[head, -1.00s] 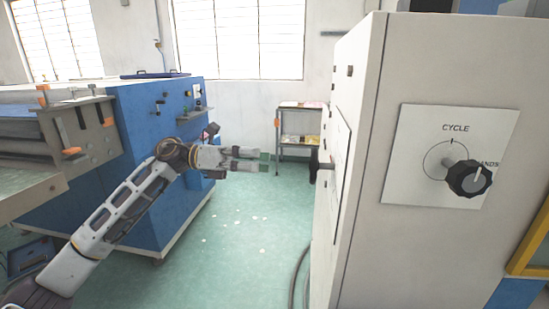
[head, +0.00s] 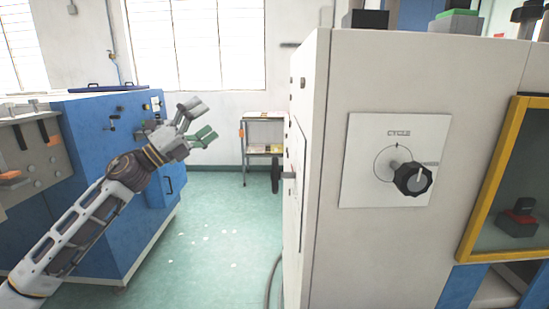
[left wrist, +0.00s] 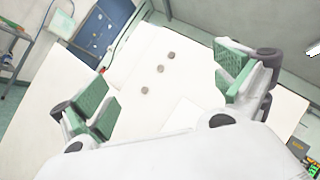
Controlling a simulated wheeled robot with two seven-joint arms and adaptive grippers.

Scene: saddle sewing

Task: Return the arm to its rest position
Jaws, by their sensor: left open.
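My left gripper (head: 197,120) is open and empty in the head view, raised in the air left of the large pale machine cabinet (head: 310,230). Its arm reaches up from the lower left. In the left wrist view the two green-padded fingers of my left gripper (left wrist: 165,90) are spread wide with nothing between them. Beyond them is a white panel with several small round knobs, apart from the fingers. My right gripper shows in neither view.
A cycle knob (head: 412,178) sits on the cabinet front. A dark handwheel (head: 276,173) juts from its left side. A blue machine (head: 100,215) stands behind my left arm. A small shelf (head: 262,135) stands at the back wall.

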